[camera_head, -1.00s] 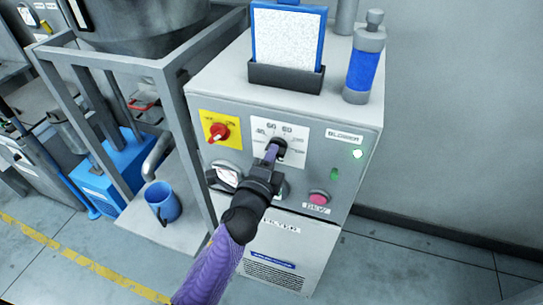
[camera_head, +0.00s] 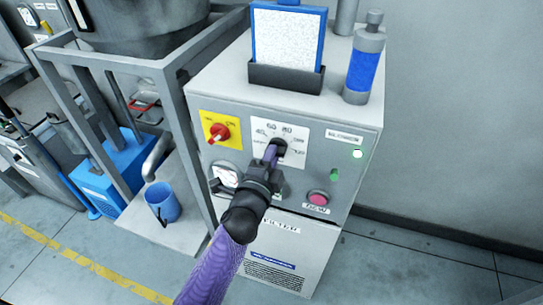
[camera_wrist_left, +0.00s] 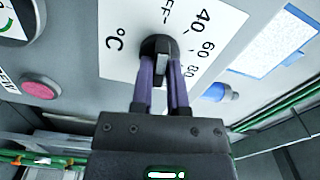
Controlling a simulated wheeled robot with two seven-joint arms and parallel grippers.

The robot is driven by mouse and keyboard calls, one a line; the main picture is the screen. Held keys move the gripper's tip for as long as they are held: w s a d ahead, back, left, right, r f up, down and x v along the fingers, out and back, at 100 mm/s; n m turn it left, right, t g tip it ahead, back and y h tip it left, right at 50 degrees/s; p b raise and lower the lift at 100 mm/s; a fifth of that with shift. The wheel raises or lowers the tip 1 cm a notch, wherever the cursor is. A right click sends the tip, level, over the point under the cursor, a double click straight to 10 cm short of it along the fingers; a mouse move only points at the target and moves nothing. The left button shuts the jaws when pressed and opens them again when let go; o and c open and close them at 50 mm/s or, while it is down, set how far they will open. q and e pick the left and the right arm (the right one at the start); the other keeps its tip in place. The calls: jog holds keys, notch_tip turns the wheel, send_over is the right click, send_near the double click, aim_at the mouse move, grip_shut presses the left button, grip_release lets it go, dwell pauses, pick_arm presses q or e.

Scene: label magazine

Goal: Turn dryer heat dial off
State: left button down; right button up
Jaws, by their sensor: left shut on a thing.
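The heat dial is a black knob (camera_wrist_left: 158,46) on a white scale plate (camera_head: 268,127) on the front of the grey dryer (camera_head: 235,88). The plate carries 40, 60, 80 and higher marks, and the wrist view shows an "FF" mark and "°C". My left gripper (camera_head: 272,153) reaches the dial from the front and below. Its two purple fingers are shut on the knob, one on each side, as the left wrist view (camera_wrist_left: 162,75) shows. The fingers partly hide the knob in the head view. The knob's exact setting is hard to read. My right gripper is not in view.
A red switch on a yellow plate (camera_head: 218,131) sits left of the dial. A metal frame (camera_head: 186,140) stands close at left, with a blue mug (camera_head: 163,203) below.

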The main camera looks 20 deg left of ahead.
pick_arm(q)
jog(key=c, duration=0.8)
grip_release()
jog(key=shift+f, duration=0.1)
jog(key=shift+o, duration=0.9)
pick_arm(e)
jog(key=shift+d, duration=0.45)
pick_arm(q)
jog(key=s, duration=1)
jog(key=shift+a, duration=0.15)
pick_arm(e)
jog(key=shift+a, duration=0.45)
